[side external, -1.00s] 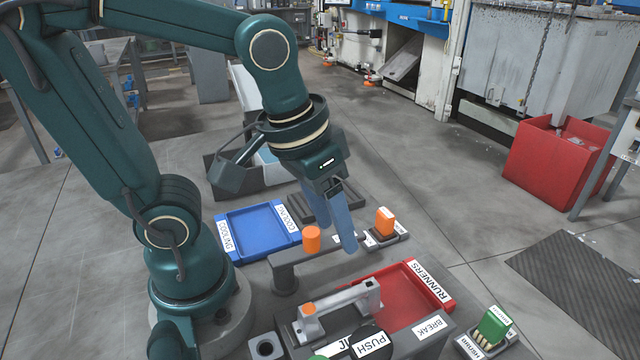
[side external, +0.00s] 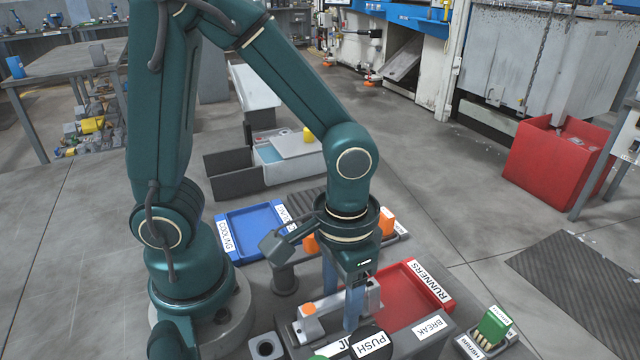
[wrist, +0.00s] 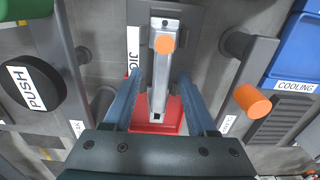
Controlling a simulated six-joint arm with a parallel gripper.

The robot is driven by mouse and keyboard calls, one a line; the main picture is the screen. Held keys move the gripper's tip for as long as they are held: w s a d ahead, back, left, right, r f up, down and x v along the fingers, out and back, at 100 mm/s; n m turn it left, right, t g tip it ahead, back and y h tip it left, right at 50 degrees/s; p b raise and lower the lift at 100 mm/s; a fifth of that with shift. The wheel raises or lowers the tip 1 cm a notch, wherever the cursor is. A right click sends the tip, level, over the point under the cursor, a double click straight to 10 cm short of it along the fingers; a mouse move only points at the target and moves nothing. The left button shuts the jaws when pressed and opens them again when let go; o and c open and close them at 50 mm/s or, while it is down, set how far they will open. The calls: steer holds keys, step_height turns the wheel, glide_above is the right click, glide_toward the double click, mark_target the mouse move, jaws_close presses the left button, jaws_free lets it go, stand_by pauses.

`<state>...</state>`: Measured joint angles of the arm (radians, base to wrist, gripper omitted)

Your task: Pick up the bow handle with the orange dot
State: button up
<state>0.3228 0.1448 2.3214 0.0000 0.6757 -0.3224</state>
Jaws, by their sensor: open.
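The bow handle (side external: 345,297) is a light grey bar with an orange dot (side external: 310,309) near its left end; it sits on the dark jig block (side external: 300,330). In the wrist view the bow handle (wrist: 159,85) runs down the middle, its orange dot (wrist: 165,43) towards the top. My gripper (side external: 341,305) is open and points down over the handle, hiding part of it. In the wrist view my gripper (wrist: 160,76) has one blue finger on each side of the handle, with gaps. How deep the fingertips reach beside it is hard to tell.
A black PUSH button (side external: 371,343) stands close in front of the handle. The red RUNNERS tray (side external: 440,293) lies behind right, the blue COOLING tray (side external: 232,218) behind left. A grey fixture with an orange knob (wrist: 252,100) stands near. A green brush (side external: 494,325) is at right.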

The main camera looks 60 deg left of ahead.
steer(key=shift+f, duration=0.1)
jaws_close()
stand_by(1.4)
